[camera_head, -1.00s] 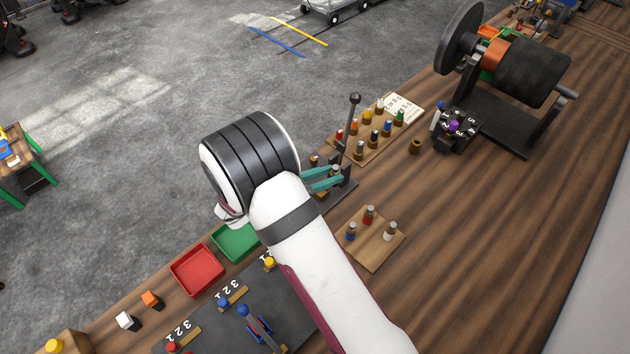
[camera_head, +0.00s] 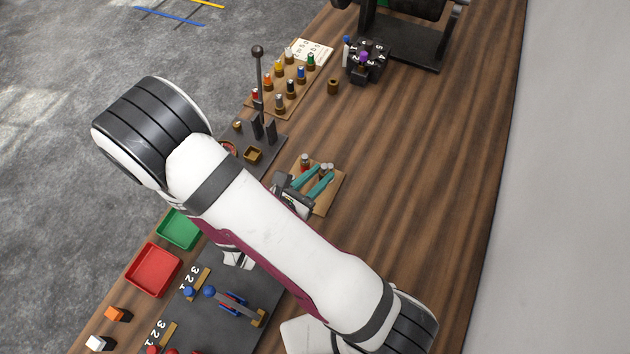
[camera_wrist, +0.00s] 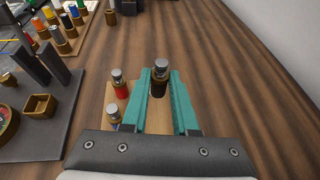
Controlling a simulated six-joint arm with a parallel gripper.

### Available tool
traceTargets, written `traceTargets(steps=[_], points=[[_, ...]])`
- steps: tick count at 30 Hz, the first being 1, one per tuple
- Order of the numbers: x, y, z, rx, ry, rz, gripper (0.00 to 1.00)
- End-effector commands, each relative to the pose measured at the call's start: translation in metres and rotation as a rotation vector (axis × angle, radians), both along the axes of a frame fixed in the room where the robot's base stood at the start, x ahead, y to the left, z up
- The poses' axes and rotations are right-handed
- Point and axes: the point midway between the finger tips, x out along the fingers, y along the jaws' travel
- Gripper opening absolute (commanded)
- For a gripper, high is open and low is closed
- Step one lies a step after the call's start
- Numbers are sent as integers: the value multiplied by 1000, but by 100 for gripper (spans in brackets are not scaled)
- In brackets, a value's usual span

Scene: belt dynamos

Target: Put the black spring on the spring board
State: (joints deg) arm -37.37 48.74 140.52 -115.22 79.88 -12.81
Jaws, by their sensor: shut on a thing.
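My gripper (camera_head: 322,174) has its teal fingers over the small wooden spring board (camera_head: 334,190). In the wrist view my gripper (camera_wrist: 161,74) is shut on the black spring (camera_wrist: 159,90), a dark piece with a silver top, held upright between the fingertips. The board (camera_wrist: 160,122) lies beneath it. A red spring (camera_wrist: 121,88) stands on the board to the left, also in the head view (camera_head: 305,163). A silver-topped blue piece (camera_wrist: 113,115) is nearer. The black spring's lower end is hard to see, so I cannot tell whether it touches the board.
A dark fixture with upright posts (camera_head: 263,128) and a small brown cup (camera_head: 253,154) stands left of the board. A rack of coloured pegs (camera_head: 280,98) and a numbered black block (camera_head: 367,60) are farther off. The table on the right is clear.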

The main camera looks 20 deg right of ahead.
Motion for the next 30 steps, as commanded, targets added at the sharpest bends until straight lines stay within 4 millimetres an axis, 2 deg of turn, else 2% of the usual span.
traceTargets(steps=[3, 6, 17, 18, 22, 30], points=[[-1, 0, -26, -3, 4, 0, 0], [0, 0, -41, -1, 2, 0, 0], [0, 0, -46, 1, -1, 0, 0], [0, 0, -46, 1, 0, 0, 34], [1, 0, -46, 1, -1, 0, 57], [1, 0, -45, 1, -1, 0, 57]])
